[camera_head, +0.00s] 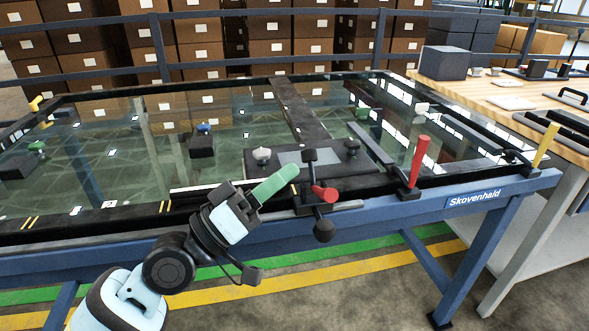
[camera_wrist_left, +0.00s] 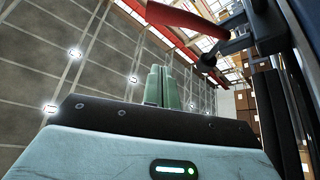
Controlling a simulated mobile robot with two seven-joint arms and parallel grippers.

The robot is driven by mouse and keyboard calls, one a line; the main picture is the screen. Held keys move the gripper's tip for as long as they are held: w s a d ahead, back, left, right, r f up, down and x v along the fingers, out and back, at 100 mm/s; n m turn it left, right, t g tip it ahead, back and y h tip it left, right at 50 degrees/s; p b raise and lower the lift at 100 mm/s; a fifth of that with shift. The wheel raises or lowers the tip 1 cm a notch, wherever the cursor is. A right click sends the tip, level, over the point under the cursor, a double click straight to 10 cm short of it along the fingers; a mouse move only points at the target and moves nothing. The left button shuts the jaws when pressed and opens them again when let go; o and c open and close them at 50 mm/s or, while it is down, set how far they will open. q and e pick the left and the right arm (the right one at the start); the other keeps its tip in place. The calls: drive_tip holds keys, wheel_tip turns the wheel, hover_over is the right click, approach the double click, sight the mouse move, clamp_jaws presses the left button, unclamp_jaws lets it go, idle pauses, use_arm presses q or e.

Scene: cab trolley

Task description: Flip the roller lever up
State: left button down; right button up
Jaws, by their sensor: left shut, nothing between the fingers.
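A black lever mechanism (camera_head: 309,180) with a short red handle (camera_head: 323,193) and a dark ball (camera_head: 324,230) is mounted on the front rail of the table. I cannot tell for sure which lever is the roller lever. My left gripper (camera_head: 289,172) is shut and empty, its green fingers just left of this mechanism. The left wrist view shows the closed fingertips (camera_wrist_left: 165,72), with a red handle (camera_wrist_left: 190,18) above them and dark metal parts to the right. I cannot tell whether the fingers touch anything. My right gripper is out of view.
A tall red lever (camera_head: 418,162) and a yellow lever (camera_head: 545,145) stand farther right along the blue-framed table (camera_head: 420,205). Knobs and a dark plate sit behind the mechanism. A wooden workbench (camera_head: 480,92) stands at right. The floor in front is clear.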

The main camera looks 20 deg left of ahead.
use_arm(q)
drive_tip(key=b+v, duration=0.2)
drive_tip(key=v, duration=0.4)
drive_tip(key=shift+s, duration=0.4)
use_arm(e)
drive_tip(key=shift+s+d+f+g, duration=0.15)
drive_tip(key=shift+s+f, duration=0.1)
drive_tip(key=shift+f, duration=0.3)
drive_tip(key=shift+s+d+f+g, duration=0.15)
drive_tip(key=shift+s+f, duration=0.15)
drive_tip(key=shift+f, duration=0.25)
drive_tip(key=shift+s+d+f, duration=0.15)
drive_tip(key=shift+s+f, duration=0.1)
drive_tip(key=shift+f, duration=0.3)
use_arm(q)
drive_tip(key=shift+f, duration=0.1)
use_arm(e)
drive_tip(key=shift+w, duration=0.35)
